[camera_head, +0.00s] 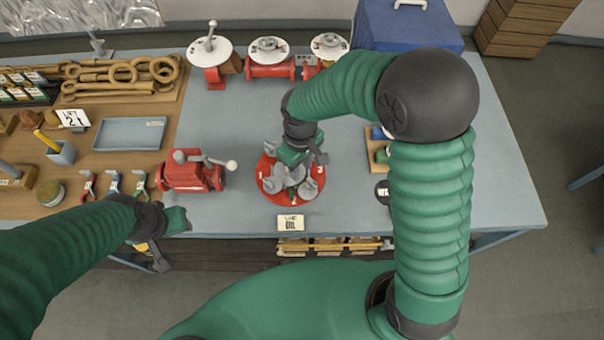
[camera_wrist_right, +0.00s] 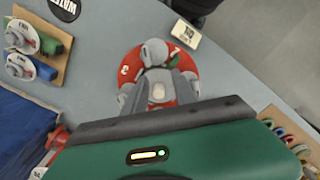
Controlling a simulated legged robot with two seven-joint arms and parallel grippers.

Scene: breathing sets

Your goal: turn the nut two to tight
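A round red flange (camera_head: 267,188) with grey winged nuts (camera_head: 308,188) lies on the grey-blue table. In the right wrist view the red flange (camera_wrist_right: 128,62) carries white numbers, 1 and 3 among them. Which nut is number two cannot be read. My right gripper (camera_head: 304,163) points down over the flange, close to the nuts. In the wrist view the fingers (camera_wrist_right: 158,95) overlap the grey parts, so contact and finger gap cannot be told. My left gripper (camera_head: 168,240) hangs by the table's front edge, away from the flange; its opening is unclear.
A red valve (camera_head: 192,172) with a lever stands left of the flange. A small label card (camera_head: 291,222) lies in front. Red fittings with white discs (camera_head: 270,62) line the back, near a blue box (camera_head: 408,28).

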